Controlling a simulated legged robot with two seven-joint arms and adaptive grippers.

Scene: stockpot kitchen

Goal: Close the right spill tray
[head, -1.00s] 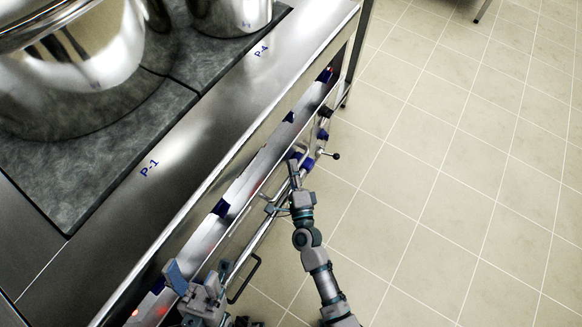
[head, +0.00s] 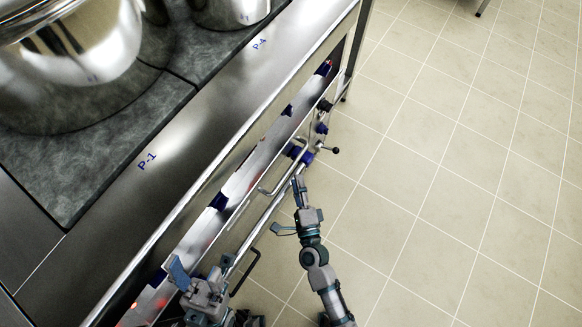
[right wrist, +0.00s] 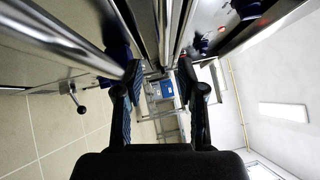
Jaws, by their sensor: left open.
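The stove's long metal front (head: 262,160) runs diagonally through the head view, with blue fittings and a rail along it. A bent metal handle (head: 268,189) stands out from it near the middle; I take it to be on the right spill tray. How far the tray is out I cannot tell. My right gripper (head: 287,206) is open and empty just below and right of this handle, apart from it. In the right wrist view its fingers (right wrist: 158,75) are spread, with metal bars above them. My left gripper (head: 188,278) is open at the front's lower left end.
A black handle (head: 246,273) sticks out beside my left gripper. A valve lever with a black knob (head: 335,150) juts out beyond my right gripper. A large pot (head: 65,60) stands on the cooktop.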

